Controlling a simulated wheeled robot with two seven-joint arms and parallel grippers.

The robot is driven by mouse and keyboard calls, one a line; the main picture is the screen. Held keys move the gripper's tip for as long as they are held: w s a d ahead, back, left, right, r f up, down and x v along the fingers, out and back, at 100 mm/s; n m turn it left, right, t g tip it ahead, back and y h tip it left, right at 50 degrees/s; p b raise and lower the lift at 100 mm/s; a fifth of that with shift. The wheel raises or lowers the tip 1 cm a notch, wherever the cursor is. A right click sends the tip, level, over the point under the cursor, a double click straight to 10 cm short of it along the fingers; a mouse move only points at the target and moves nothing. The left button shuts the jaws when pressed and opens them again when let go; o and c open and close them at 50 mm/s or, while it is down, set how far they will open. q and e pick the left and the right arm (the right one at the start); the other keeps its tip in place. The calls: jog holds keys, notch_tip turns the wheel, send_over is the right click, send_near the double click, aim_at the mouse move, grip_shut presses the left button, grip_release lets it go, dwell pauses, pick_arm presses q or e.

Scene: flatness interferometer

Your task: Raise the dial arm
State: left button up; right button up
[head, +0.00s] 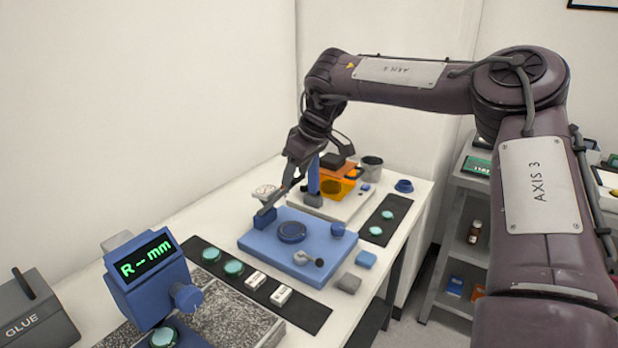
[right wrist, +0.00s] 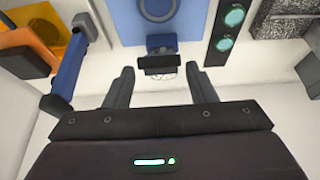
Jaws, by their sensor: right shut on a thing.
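A blue base plate (head: 262,239) lies on the white bench, with a dark blue ring (head: 292,232) in its middle; the plate also shows in the right wrist view (right wrist: 128,24). At its far left edge stands a small blue block (head: 264,218) with a dark bar (head: 270,204), apparently the dial arm. In the right wrist view the dark bar (right wrist: 159,63) lies between my fingertips, in front of the blue block (right wrist: 160,42). My right gripper (head: 284,190) is shut on this bar. The exact finger contact is hard to see. My left gripper is out of view.
A blue upright post (head: 313,176) and an orange panel (head: 338,188) stand close behind my gripper. A crumpled white thing (head: 264,192) lies beside the bar. A dark mat (head: 315,314) with teal discs lies in front. A display reading "R--mm" (head: 147,262) stands front left.

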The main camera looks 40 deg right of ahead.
jog(key=shift+w+a, duration=0.25)
jog(key=shift+w, duration=0.1)
jog(key=shift+c, duration=0.2)
jog(key=shift+w+a+f, duration=0.1)
jog(key=shift+w+f, duration=0.1)
jog(key=shift+w, duration=0.1)
jog(key=shift+c, duration=0.8)
jog(key=shift+o, duration=1.3)
jog(key=shift+w+f, duration=0.1)
jog(key=shift+w, duration=0.05)
jog(key=o, duration=0.5)
jog(key=shift+a, duration=0.15)
jog(key=shift+c, duration=0.2)
jog(key=o, duration=0.5)
jog(key=shift+d, duration=0.25)
jog(key=o, duration=0.4)
jog(key=shift+d+f, duration=0.1)
jog(key=shift+c, duration=0.2)
jog(key=shift+r, duration=0.2)
jog(key=v, duration=0.7)
jog(key=shift+r+b, duration=0.25)
jog(key=shift+b, duration=0.2)
